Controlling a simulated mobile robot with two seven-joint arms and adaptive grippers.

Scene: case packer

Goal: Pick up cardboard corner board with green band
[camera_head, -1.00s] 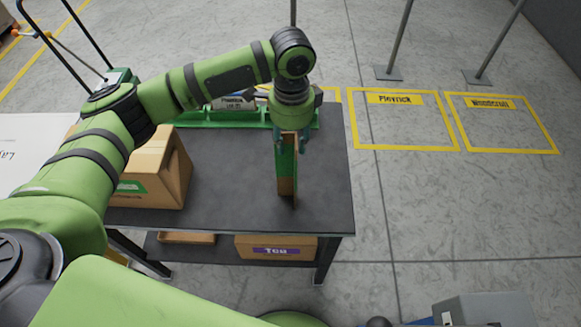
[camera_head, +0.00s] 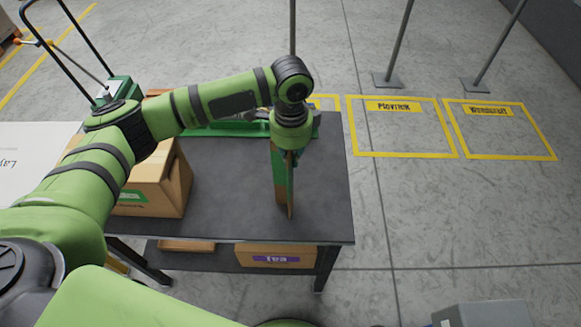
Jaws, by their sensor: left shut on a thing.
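The cardboard corner board (camera_head: 281,190) with a green band stands upright over the dark table, near its right side. My left gripper (camera_head: 288,148) is at the top of the board, pointing down, and is shut on it. The wrist hides most of the fingers and the board's upper end. I cannot tell whether the board's lower end touches the table top. My right gripper is not in view.
A cardboard box (camera_head: 155,190) with a green label stands on the table (camera_head: 235,215) at left. A green tray (camera_head: 225,129) lies along the back edge. A box with a purple label (camera_head: 276,258) sits on the lower shelf. Yellow floor squares (camera_head: 400,127) lie to the right.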

